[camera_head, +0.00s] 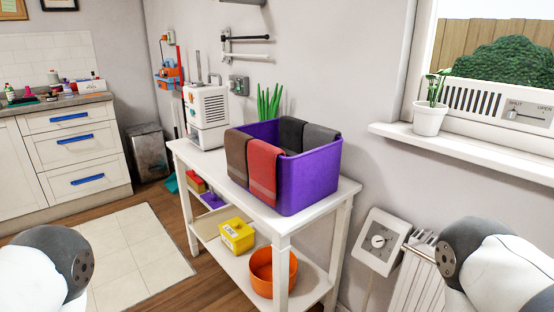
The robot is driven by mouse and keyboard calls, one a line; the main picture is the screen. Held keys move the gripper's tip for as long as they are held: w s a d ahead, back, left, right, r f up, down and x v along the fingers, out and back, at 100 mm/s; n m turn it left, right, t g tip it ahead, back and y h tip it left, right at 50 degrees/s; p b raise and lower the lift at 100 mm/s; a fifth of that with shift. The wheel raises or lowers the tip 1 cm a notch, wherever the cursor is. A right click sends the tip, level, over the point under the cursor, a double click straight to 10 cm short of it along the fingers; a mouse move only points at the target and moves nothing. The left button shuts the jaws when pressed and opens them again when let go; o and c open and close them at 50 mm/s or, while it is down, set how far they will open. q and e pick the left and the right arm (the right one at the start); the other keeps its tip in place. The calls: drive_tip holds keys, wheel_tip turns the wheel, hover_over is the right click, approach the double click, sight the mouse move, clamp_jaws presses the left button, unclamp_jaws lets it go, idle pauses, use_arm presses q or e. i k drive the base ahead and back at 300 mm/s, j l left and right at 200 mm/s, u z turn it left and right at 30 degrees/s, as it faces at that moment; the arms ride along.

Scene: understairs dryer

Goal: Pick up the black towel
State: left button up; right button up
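A purple bin (315,180) stands on top of a white shelf table (345,190). Several towels hang over its rim. A black towel (291,132) hangs over the back rim, its lower part hidden inside the bin. Beside it on the right is a dark grey towel (320,138), close to it in shade. A brown towel (237,158) and a red towel (263,172) hang over the front-left side. Parts of my two arms show at the lower left and lower right, apart from the bin. Neither gripper is in view.
A white appliance (208,117) and a green plant (269,102) stand behind the bin. A yellow box (237,236) and an orange bowl (262,272) are on the lower shelf. A windowsill (470,150) with a potted plant (430,118) juts out at right.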

sight(290, 129)
drive_tip(key=i+j+z, duration=0.1)
drive_tip(key=j, duration=0.3)
drive_tip(key=i+j+z, duration=0.1)
drive_tip(key=j, duration=0.25)
drive_tip(key=i+j+z, duration=0.1)
drive_tip(key=j, duration=0.3)
drive_tip(key=i+j+z, duration=0.1)
drive_tip(key=i+j, duration=0.15)
drive_tip(key=j, duration=0.2)
